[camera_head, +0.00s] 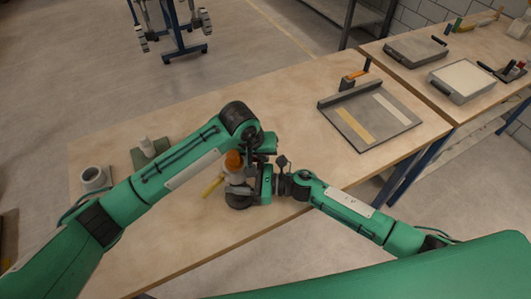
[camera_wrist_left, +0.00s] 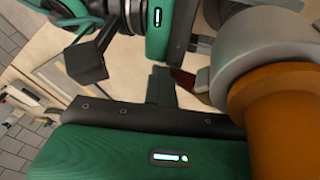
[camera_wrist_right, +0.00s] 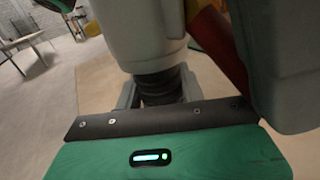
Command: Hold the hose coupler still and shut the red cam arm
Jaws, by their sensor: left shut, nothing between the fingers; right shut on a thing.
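The hose coupler (camera_head: 236,181) stands near the table's front edge, a grey body with an orange upper part, partly hidden by my grippers. In the right wrist view its grey body (camera_wrist_right: 140,35) fills the top, above a black ribbed neck (camera_wrist_right: 160,88). My right gripper (camera_head: 254,187) is shut on the coupler from the right. My left gripper (camera_head: 258,152) is shut and empty, beside the coupler's upper part. The red cam arm (camera_wrist_left: 185,82) shows dark red beside the left fingertips (camera_wrist_left: 163,88); whether they touch is unclear. It also shows in the right wrist view (camera_wrist_right: 215,48).
A yellow piece (camera_head: 212,187) sticks out left of the coupler. A grey tray (camera_head: 357,133) lies at right. The table between is mostly clear.

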